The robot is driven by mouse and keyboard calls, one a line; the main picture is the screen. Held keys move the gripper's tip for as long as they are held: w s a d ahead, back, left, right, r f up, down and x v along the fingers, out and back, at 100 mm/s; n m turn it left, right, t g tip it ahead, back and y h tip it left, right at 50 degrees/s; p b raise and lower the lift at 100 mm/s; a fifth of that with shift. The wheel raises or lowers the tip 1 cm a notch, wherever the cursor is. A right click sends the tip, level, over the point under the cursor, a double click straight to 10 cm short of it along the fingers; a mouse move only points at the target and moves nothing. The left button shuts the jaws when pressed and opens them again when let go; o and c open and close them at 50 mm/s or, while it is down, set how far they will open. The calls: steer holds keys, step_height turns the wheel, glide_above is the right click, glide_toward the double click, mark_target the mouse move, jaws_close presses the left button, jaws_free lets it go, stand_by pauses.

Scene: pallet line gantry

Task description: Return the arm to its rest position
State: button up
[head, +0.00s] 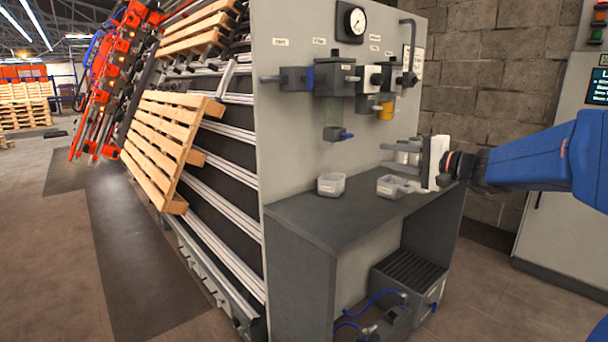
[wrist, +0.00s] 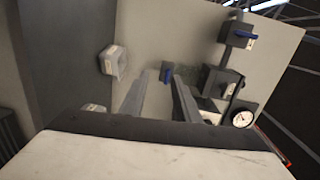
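My gripper (head: 384,156) is over the right part of the grey workbench, in front of the panel, at the end of my blue arm. Its white body faces left and its two grey fingers stand apart. In the wrist view the fingers of my gripper (wrist: 160,85) also show a clear gap with nothing held between them.
The panel (head: 290,110) carries valves, a filter bowl and a gauge (head: 355,21). A grey cabinet (head: 560,190) stands at right, close to my arm.

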steer(key=s+a+f+n+g+h, duration=0.25)
steer(key=s+a+f+g, duration=0.35)
steer(key=s, duration=0.5)
steer(key=s+a+f+n+g+h, duration=0.1)
steer(key=s+a+f+n, duration=0.25)
steer(key=s+f, duration=0.6)
steer(key=s+d+f+n+h, duration=0.1)
steer(key=s+d+f+h, duration=0.1)
steer(key=s, duration=0.3)
steer(key=s+d+f+n+g+h, duration=0.1)
steer(key=s+d+f+h, duration=0.2)
steer(key=s+f, duration=0.2)
steer(key=s+d+f+n+h, duration=0.1)
steer(key=s+d+f+h, duration=0.1)
steer(key=s, duration=0.5)
steer(key=shift+s+d+f+n+g, duration=0.2)
steer(key=shift+d+f+n+g, duration=0.15)
steer(key=shift+d+f, duration=0.45)
